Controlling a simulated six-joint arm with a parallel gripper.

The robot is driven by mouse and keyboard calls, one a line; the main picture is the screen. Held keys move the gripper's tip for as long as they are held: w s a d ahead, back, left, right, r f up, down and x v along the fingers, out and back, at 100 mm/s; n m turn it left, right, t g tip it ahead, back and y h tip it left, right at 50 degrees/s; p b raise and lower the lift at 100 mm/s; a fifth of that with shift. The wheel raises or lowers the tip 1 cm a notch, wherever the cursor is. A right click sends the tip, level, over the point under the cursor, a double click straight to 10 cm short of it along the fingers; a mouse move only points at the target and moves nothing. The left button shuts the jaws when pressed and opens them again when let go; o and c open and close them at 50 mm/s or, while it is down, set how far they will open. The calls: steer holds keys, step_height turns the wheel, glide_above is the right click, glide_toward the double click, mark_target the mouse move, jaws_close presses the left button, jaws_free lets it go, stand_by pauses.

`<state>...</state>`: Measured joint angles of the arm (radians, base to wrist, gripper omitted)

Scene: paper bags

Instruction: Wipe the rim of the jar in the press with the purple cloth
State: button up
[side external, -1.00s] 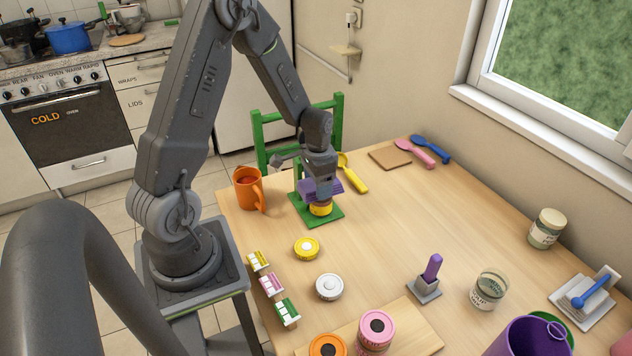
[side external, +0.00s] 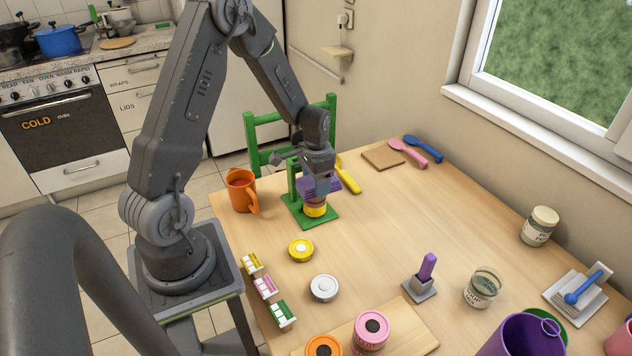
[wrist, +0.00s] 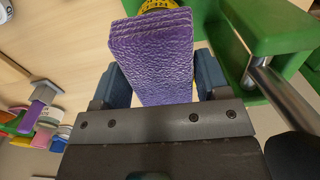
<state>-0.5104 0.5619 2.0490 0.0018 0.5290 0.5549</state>
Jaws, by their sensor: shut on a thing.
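The purple cloth (side external: 334,185) is a thick textured pad, and it fills the middle of the wrist view (wrist: 150,50). My gripper (side external: 321,187) is shut on the cloth, with one finger on each side (wrist: 160,82). The jar (side external: 314,211) with a yellow band stands on the green press (side external: 323,222). The cloth is at the jar's top, and I cannot tell whether they touch. Only a yellow strip of the jar (wrist: 157,5) shows past the cloth in the wrist view. The rim is hidden by the cloth and gripper.
The green press upright (wrist: 265,25) and a metal bar (wrist: 282,95) are close beside my gripper. An orange mug (side external: 241,190) stands left of the press. A yellow-handled utensil (side external: 348,175) lies behind it. Yellow (side external: 301,250) and white (side external: 324,287) lids lie in front.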

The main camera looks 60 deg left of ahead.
steer(key=shift+s+a, duration=0.3)
steer(key=shift+a, duration=0.25)
steer(key=shift+s+a, duration=0.1)
steer(key=shift+s, duration=0.2)
steer(key=shift+s, duration=0.1)
steer(key=shift+s, duration=0.4)
steer(key=shift+d, duration=0.2)
steer(key=shift+s+d, duration=0.1)
steer(key=shift+d, duration=0.3)
steer(key=shift+d, duration=0.1)
